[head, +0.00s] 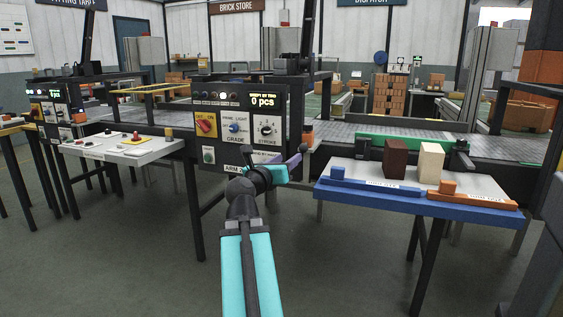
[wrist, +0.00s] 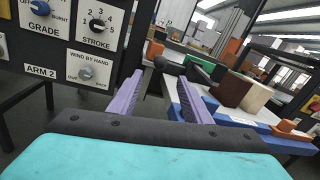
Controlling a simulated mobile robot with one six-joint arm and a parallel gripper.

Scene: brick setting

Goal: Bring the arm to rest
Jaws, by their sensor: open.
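My arm (head: 246,255) reaches forward from the bottom of the head view, turquoise with dark joints. My gripper (head: 298,158) is at its end, in front of the lower right of the black control panel (head: 240,103). In the wrist view my gripper (wrist: 160,78) shows two purple fingers spread apart with nothing between them. The fingers point past the panel's right edge, towards the bench on the right. Whether any part of my gripper touches the panel, I cannot tell.
A blue-edged bench (head: 365,199) at right bears a dark brown block (head: 395,158) and a cream block (head: 431,162). A white control desk (head: 120,148) stands at left. A conveyor (head: 365,130) runs behind. The floor in front is clear.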

